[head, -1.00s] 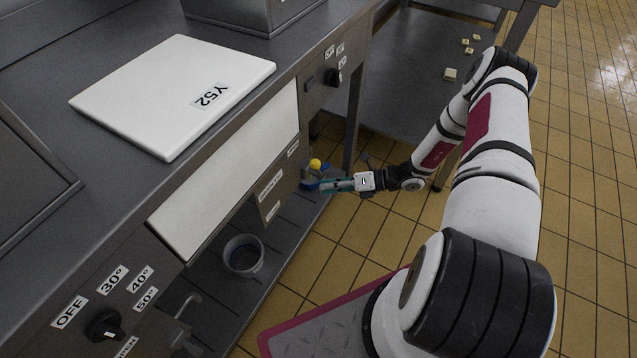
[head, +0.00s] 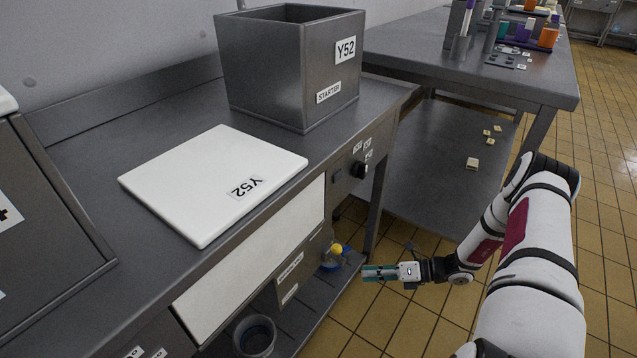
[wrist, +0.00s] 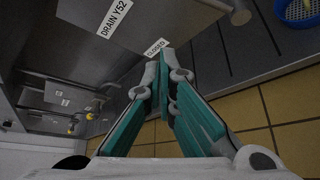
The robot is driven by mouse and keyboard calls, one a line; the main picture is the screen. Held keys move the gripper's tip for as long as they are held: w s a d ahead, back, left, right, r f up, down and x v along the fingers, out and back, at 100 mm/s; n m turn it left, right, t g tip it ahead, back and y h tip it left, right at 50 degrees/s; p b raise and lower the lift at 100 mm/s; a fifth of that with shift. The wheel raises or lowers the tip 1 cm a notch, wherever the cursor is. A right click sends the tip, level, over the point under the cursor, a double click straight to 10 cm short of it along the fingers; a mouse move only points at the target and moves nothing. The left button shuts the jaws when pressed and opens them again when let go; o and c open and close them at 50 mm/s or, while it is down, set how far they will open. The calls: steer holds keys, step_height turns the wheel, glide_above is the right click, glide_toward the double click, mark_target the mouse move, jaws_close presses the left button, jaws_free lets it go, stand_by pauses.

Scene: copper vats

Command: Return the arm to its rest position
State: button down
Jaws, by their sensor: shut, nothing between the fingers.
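My gripper (head: 377,273) is low beside the front of the metal counter, to the right of its lower panel, with its fingers pointing left in the head view. In the wrist view my gripper (wrist: 164,80) has its teal fingers closed together at the tips, with nothing between them. My white arm reaches down from the right side of the head view. A "CLOSED" label (wrist: 158,47) and a "DRAIN Y52" label (wrist: 116,15) show just beyond the fingertips in the wrist view.
The counter bears a white board (head: 185,175) marked Y52 and a metal vat (head: 285,70) labelled STARTER. A knob (head: 359,170) sits on its front. Below are a grey bucket (head: 256,338) and a blue item with a yellow top (head: 336,250). Tiled floor (head: 615,200) at right is clear.

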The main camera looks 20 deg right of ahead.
steer(key=shift+r, duration=0.1)
steer(key=a+r+n+g, duration=0.25)
steer(key=r+n, duration=0.25)
steer(key=r, duration=0.5)
steer(key=a+r+n+g, duration=0.25)
steer(key=r+n, duration=0.35)
steer(key=r, duration=0.3)
steer(key=s+a+r+n+g+h, duration=0.2)
steer(key=s+a+r+n, duration=0.15)
steer(key=r, duration=0.45)
steer(key=s+a+r+n+g+h, duration=0.25)
steer(key=r+n, duration=0.25)
steer(key=r, duration=0.3)
steer(key=s+a+r+n+h, duration=0.4)
steer(key=s+r+n, duration=0.45)
steer(key=s, duration=0.45)
steer(key=s+d+r+n+t+h, duration=0.2)
steer(key=s+n+t+h, duration=0.3)
steer(key=s, duration=0.7)
step_height(320, 180, up, 31)
steer(key=n+t+y+p, duration=0.1)
steer(key=t+p, duration=0.1)
steer(key=p, duration=2.7)
steer(key=shift+s+d+r+n, duration=0.15)
steer(key=shift+s+d+n, duration=0.05)
steer(key=shift+n, duration=0.2)
